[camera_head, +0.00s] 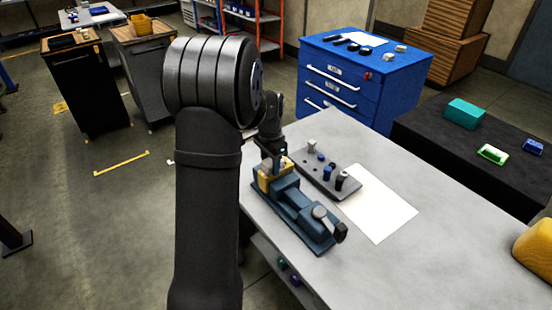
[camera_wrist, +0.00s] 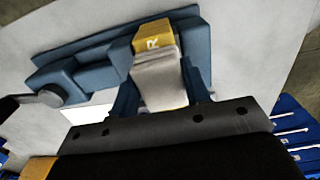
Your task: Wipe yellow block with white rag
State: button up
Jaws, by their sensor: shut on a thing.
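In the wrist view the yellow block (camera_wrist: 153,38) shows a letter R and lies between the blue vise jaws. My gripper (camera_head: 274,160) is over the block. In the wrist view my gripper (camera_wrist: 160,88) is shut on the white rag (camera_wrist: 158,78), whose far end meets the block's edge. Whether the rag presses on the block I cannot tell. The rag is not clear in the head view.
A grey rack (camera_head: 345,192) with several small pieces stands behind the vise. A white sheet (camera_head: 378,205) lies right of it. A blue drawer cabinet (camera_head: 365,80) and a black bench (camera_head: 470,160) stand beyond the table.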

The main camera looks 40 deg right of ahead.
jog(key=shift+s+a, duration=0.1)
jog(key=shift+a, duration=0.4)
jog(key=d, duration=0.4)
jog(key=shift+d, duration=0.1)
jog(key=shift+r, duration=4.15)
jog(key=w+a+f+n, duration=0.4)
jog(key=w+a+f, duration=0.15)
jog(key=a, duration=0.45)
jog(key=w+a+f+n, duration=0.4)
jog(key=w+a+f, duration=0.15)
jog(key=a, duration=0.35)
jog(key=a+f+n, duration=0.5)
jog(key=a, duration=0.7)
jog(key=s+a+f+n, duration=0.1)
jog(key=a+f+n, duration=0.4)
jog(key=a, duration=0.8)
jog(key=shift+s+f, duration=0.3)
jog(key=shift+f, duration=0.3)
